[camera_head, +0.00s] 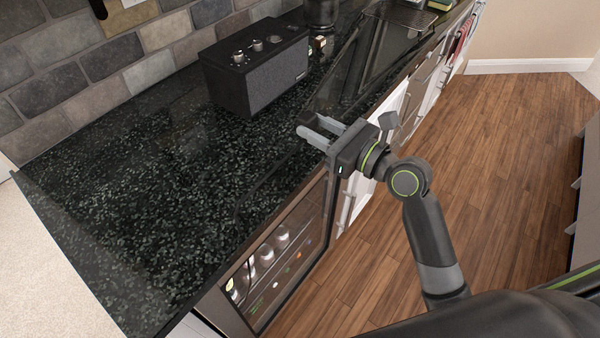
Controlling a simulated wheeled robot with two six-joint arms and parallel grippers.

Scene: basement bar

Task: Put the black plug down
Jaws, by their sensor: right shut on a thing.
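My right gripper (314,126) is over the front edge of the dark speckled countertop (150,190), its fingers pointing left toward the counter. It is shut on the black plug, with a small gap between the fingers. The plug itself is hard to make out against the dark stone, and I cannot tell its tilt or whether it touches the counter. My left gripper is not in view.
A black speaker box (258,68) with knobs on top stands at the back, against the stone wall. A sink (375,55) lies farther along the counter. A glass-fronted bottle cooler (275,262) is below the counter. The near left countertop is clear.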

